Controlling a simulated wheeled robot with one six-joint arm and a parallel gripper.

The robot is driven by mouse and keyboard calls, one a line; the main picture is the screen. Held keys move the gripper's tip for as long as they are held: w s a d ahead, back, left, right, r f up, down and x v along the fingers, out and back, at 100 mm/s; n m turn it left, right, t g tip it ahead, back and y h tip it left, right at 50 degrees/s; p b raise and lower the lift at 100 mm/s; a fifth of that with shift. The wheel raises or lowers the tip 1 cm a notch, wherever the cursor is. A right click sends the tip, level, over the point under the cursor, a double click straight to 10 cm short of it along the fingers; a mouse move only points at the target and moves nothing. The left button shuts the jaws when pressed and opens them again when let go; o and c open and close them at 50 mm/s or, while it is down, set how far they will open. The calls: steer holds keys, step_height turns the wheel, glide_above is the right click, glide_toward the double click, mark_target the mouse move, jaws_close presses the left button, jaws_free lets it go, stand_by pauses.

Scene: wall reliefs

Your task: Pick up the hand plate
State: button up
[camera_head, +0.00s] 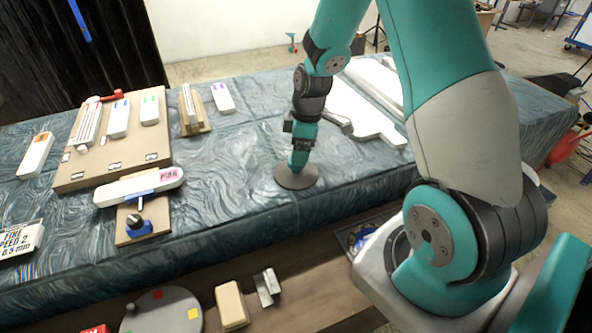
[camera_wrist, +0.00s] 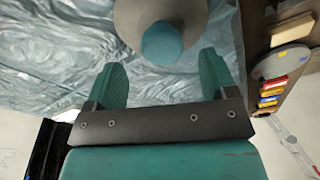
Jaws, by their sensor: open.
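A round grey plate with a teal knob, seemingly the hand plate (camera_head: 285,180), lies on the cloth-covered table (camera_head: 235,200) below my gripper (camera_head: 300,150). In the wrist view the plate (camera_wrist: 127,22) is at the top centre, partly cut off by the frame edge, with its rounded knob (camera_wrist: 162,43) facing the camera. My gripper (camera_wrist: 162,72) is open, one green finger on each side of the knob's line. The knob shows just beyond the gap, with no visible contact. In the head view the gripper partly hides the plate, and the fingers are hard to separate from the knob.
Left on the table are a brown board (camera_head: 75,180) with several labelled pieces and a white PINK-labelled trowel (camera_head: 140,187) on a stand. White slabs (camera_head: 365,115) lie behind my arm. A lower shelf (camera_head: 290,290) in front holds a grey disc (camera_head: 165,310) and a beige block (camera_head: 231,305). Cloth around the plate is clear.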

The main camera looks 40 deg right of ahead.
steer(key=f, duration=0.4)
steer(key=shift+w+a+f, duration=0.2)
steer(key=shift+a+f, duration=0.15)
steer(key=c, duration=1)
steer(key=shift+c, duration=0.2)
step_height(320, 180, up, 20)
